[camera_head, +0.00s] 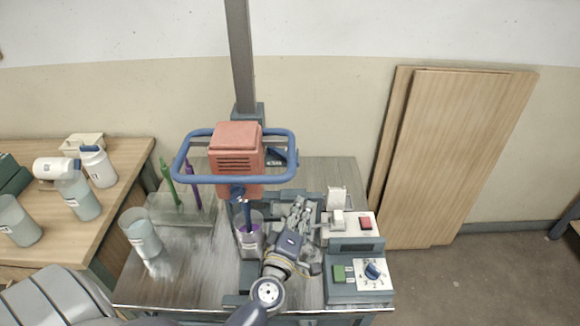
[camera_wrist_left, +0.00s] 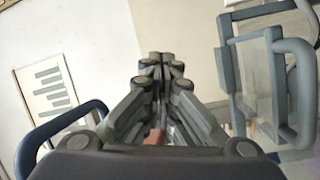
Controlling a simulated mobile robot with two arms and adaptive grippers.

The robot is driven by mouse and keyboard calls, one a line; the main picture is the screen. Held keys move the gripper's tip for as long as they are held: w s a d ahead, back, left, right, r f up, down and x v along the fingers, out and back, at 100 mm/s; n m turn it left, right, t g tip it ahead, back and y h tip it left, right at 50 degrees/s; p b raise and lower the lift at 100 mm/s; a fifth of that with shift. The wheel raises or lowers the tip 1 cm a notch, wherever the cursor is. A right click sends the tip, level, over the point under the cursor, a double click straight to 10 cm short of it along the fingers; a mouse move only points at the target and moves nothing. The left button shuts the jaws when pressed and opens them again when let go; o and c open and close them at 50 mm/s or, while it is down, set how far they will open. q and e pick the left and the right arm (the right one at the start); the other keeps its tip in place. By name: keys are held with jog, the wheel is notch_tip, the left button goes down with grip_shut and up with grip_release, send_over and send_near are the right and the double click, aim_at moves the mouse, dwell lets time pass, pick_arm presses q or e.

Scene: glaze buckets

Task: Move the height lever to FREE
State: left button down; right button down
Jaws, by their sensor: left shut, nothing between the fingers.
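The mixer has an orange motor head (camera_head: 236,150) inside a blue loop handle (camera_head: 187,145), in front of a grey column (camera_head: 241,60). A small dark lever-like part (camera_head: 279,156) shows just right of the head, partly behind the loop. Its markings and setting are too small to read. My left gripper (camera_head: 303,203) is below and to the right of the head, above the table, apart from that part. It is shut and empty. In the left wrist view its closed fingers (camera_wrist_left: 160,62) point away from the camera. My right gripper is not in view.
A clear bucket (camera_head: 249,238) stands under the mixer shaft, close left of my left gripper. A control box (camera_head: 357,272) with a green button and a dial stands at the right. Cups and white jars (camera_head: 99,167) are at left. Wooden boards (camera_head: 455,155) lean on the wall.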

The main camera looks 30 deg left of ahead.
pick_arm(q)
jog(key=a+r+n+g+y, duration=0.1)
jog(key=a+n+g+y, duration=0.1)
jog(key=a+n+y, duration=0.3)
jog(key=shift+a+r+n+g+y, duration=0.15)
jog(key=shift+a+n+g+y, duration=0.2)
jog(key=shift+a+n, duration=0.75)
jog(key=shift+w+d+n, duration=0.1)
jog(key=shift+d+n, duration=0.2)
jog(key=p, duration=0.2)
send_near(283, 159)
jog(key=x, duration=0.5)
jog(key=shift+a+r, duration=0.15)
jog(key=shift+a, duration=0.25)
jog(key=shift+w+d+n+g+y+b, duration=0.4)
jog(key=shift+n+g+y+b, duration=0.2)
jog(key=shift+y, duration=0.15)
jog(key=shift+w+d, duration=0.5)
jog(key=shift+w, duration=0.15)
jog(key=shift+s, duration=0.1)
